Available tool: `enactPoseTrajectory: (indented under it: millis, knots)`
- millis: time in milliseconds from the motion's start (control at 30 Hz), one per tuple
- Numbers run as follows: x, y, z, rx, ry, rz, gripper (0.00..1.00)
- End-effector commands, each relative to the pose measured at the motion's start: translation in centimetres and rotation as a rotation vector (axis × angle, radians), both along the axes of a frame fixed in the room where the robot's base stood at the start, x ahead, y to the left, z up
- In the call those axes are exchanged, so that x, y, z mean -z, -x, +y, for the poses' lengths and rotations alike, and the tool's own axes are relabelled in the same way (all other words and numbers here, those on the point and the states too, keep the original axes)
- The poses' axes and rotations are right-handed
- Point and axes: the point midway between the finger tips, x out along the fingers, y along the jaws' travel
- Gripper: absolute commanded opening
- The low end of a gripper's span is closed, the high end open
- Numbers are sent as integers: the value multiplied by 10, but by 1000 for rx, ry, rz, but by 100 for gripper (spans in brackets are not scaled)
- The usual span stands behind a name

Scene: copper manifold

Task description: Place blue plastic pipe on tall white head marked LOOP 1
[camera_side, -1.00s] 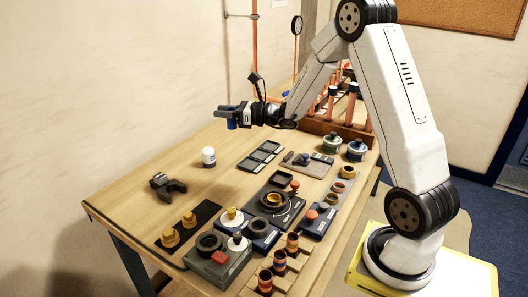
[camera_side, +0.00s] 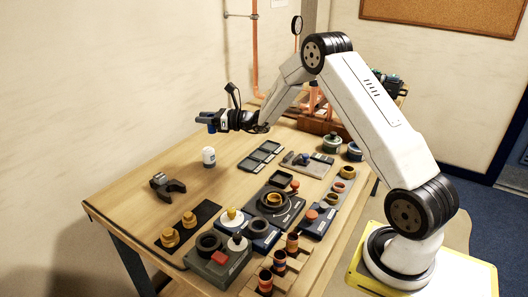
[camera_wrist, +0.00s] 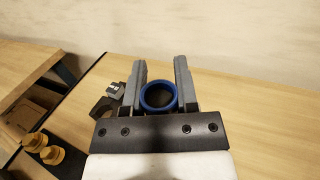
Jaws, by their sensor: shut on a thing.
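My gripper (camera_side: 207,119) is shut on the blue plastic pipe (camera_side: 212,128), a short blue ring. It holds the pipe above the far left part of the bench. In the wrist view the pipe (camera_wrist: 158,108) sits between the two grey fingers (camera_wrist: 161,80), with its round opening facing the camera. A small white cylinder (camera_side: 208,157) stands on the bench below my gripper in the side view, apart from the pipe.
A dark clamp-like block (camera_side: 166,185) lies left of centre, near brass fittings on a black mat (camera_side: 188,226). Dark trays (camera_side: 260,156) lie right of the white cylinder. Units and rings crowd the front and right. Bare wood lies around the white cylinder.

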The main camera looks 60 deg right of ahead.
Motion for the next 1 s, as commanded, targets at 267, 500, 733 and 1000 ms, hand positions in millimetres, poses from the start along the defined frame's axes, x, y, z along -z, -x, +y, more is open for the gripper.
enactPoseTrajectory:
  millis: [267,500,733,1000]
  knots:
    - [29,-23,-5,0,0,1,0]
    - [41,-33,-7,1,0,0,0]
    - [42,-34,-8,1,0,0,0]
    - [60,-39,-8,1,-1,1,0]
